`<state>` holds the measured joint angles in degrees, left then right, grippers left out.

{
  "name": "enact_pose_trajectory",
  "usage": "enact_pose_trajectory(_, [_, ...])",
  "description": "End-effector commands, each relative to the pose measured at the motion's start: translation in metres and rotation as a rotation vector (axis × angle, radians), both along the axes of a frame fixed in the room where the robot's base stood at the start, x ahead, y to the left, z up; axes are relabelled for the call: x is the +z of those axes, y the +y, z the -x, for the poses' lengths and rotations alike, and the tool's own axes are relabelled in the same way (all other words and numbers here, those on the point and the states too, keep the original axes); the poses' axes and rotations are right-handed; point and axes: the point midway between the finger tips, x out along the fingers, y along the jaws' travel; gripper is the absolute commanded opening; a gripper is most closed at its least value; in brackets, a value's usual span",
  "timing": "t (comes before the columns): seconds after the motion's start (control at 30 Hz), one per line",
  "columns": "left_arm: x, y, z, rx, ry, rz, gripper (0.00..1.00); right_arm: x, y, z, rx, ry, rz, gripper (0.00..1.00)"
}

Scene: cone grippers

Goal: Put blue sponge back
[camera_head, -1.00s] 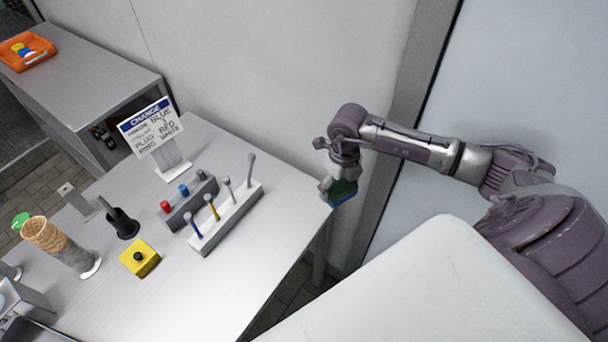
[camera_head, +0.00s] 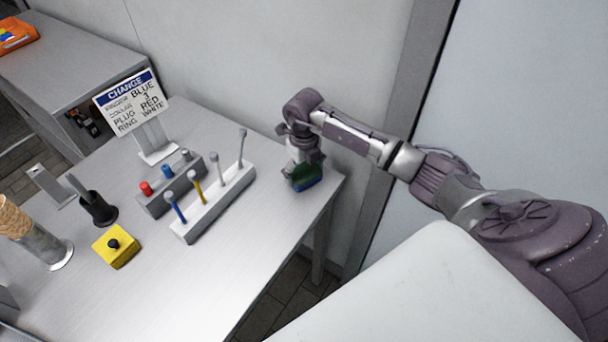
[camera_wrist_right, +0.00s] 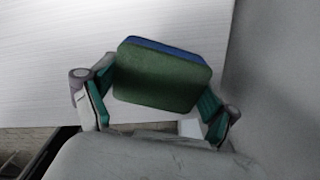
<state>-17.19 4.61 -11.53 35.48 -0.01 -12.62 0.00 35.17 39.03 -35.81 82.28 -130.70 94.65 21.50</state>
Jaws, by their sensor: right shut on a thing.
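The sponge (camera_head: 306,178), with a dark green face and a blue side, is at the right end of the metal table (camera_head: 262,235). My right gripper (camera_head: 303,168) is shut on it. In the right wrist view the sponge (camera_wrist_right: 162,76) sits tilted between the two green-padded fingers of the gripper (camera_wrist_right: 158,92). The sponge is over or on the table surface near its right edge; I cannot tell whether it touches the table. My left gripper is not in view.
A white rack (camera_head: 212,216) with several upright sticks and a grey block (camera_head: 172,187) with coloured knobs stand left of the sponge. A sign (camera_head: 128,103) stands behind them. A yellow button box (camera_head: 116,247) is at the front left. The table's front right is clear.

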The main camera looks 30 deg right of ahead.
Motion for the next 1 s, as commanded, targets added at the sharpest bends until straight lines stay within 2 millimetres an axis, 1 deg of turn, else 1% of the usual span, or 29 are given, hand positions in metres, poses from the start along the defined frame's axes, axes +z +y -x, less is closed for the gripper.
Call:
enact_pose_trajectory(0.13, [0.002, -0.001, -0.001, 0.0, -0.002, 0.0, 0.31, 0.002, 0.0, -0.001, 0.0, -0.002, 0.0, 0.54])
enact_pose_trajectory(0.3, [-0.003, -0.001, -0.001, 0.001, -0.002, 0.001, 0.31, -0.003, -0.001, 0.0, -0.001, -0.002, 0.001, 0.54])
enact_pose_trajectory(0.33, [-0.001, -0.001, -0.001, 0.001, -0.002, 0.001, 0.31, -0.001, -0.001, -0.001, -0.001, -0.002, 0.001, 0.92])
enact_pose_trajectory(0.4, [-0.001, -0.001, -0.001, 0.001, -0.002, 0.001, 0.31, -0.001, 0.0, 0.0, -0.001, -0.002, 0.001, 1.0])
enact_pose_trajectory(0.67, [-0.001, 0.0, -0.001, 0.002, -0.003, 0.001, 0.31, -0.001, 0.0, 0.0, -0.001, -0.002, 0.0, 1.0])
enact_pose_trajectory(0.8, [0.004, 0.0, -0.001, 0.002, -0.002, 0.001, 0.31, 0.005, 0.0, -0.001, 0.0, -0.003, 0.0, 1.0])
enact_pose_trajectory(0.83, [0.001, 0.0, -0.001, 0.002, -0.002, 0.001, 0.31, 0.007, -0.001, -0.001, 0.0, -0.005, 0.001, 1.0])
enact_pose_trajectory(0.97, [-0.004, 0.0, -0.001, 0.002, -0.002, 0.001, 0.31, 0.027, -0.001, -0.002, 0.001, -0.008, 0.001, 1.0])
enact_pose_trajectory(1.0, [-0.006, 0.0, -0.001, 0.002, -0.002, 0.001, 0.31, 0.036, -0.001, -0.002, 0.0, -0.01, 0.002, 1.0])
